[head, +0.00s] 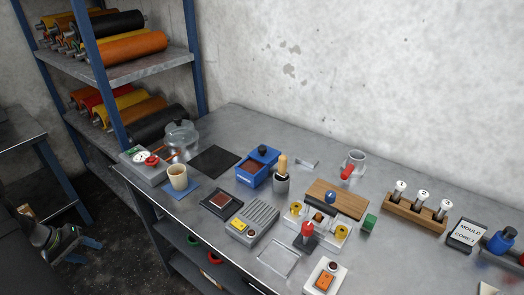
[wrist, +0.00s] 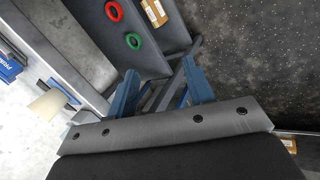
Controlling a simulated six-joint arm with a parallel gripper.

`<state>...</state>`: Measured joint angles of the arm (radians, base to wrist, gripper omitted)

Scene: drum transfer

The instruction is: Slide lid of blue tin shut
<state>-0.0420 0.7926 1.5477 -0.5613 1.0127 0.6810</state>
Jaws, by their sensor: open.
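The blue tin (head: 250,179) stands on the grey bench, left of the middle in the head view. Its front part is open and shows brown contents. Its blue lid (head: 264,153), with a round knob, sits over the back right end. A blue box with white lettering, apparently the tin (wrist: 9,68), is cut by the left edge of the wrist view. My gripper (head: 80,235) is off the bench at lower left, far from the tin. In the wrist view my gripper (wrist: 160,75) has its blue fingers apart, with nothing held between them.
A beige cup (head: 178,178) and a boxy device with a red knob (head: 145,166) stand left of the tin. A grey holder with a wooden handle (head: 281,183) is close on its right. A bare dark mat (head: 214,161) lies left of it.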

